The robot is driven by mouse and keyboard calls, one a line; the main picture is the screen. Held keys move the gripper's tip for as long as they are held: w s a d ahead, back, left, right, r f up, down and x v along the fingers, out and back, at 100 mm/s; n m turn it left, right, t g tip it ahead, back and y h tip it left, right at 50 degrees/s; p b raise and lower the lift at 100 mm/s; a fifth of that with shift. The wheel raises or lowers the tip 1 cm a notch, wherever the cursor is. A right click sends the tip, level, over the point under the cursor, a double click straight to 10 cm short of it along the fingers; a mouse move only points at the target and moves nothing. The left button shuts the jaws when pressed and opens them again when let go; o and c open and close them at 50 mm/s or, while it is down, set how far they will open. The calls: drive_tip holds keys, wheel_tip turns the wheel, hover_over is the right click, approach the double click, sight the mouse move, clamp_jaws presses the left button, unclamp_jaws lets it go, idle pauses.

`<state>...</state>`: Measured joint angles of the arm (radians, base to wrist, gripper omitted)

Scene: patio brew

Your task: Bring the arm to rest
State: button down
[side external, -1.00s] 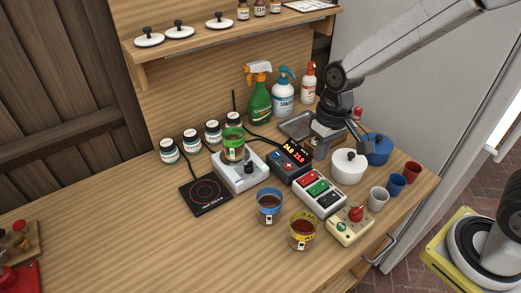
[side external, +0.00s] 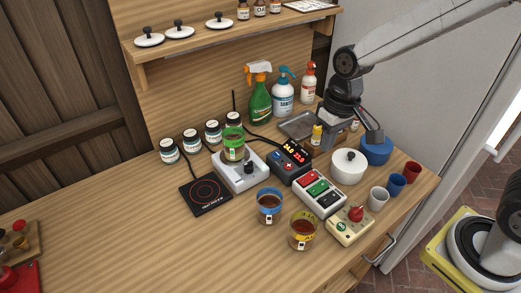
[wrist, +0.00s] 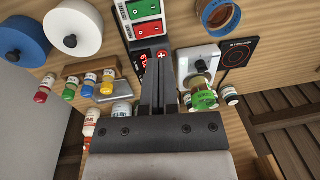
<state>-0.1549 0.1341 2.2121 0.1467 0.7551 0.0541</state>
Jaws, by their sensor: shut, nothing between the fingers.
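My gripper (wrist: 164,75) is shut and empty, its two fingers together in the middle of the wrist view. In the side view my gripper hangs at the end of my arm above the back right of the bench, near the blue pot (side external: 376,151) and the white lidded pot (side external: 348,168). Its fingertips are hard to make out there. It holds nothing, and the wrist view shows several small capped bottles (wrist: 73,84) in a wooden rack to the left of the fingers.
Beakers of brown liquid stand at the front (side external: 269,206) and (side external: 303,232). A green-banded beaker (side external: 232,147) is on the white device (side external: 240,175). A hot plate (side external: 205,194), button box (side external: 319,193), cups (side external: 397,184) and spray bottles (side external: 260,102) stand around.

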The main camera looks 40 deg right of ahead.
drive_tip(key=s+d+f+t+h, duration=0.1)
drive_tip(key=s+d+f+t, duration=0.1)
drive_tip(key=s+d+f, duration=0.2)
drive_tip(key=s+d, duration=0.1)
drive_tip(key=d, duration=0.2)
drive_tip(key=shift+s, duration=0.3)
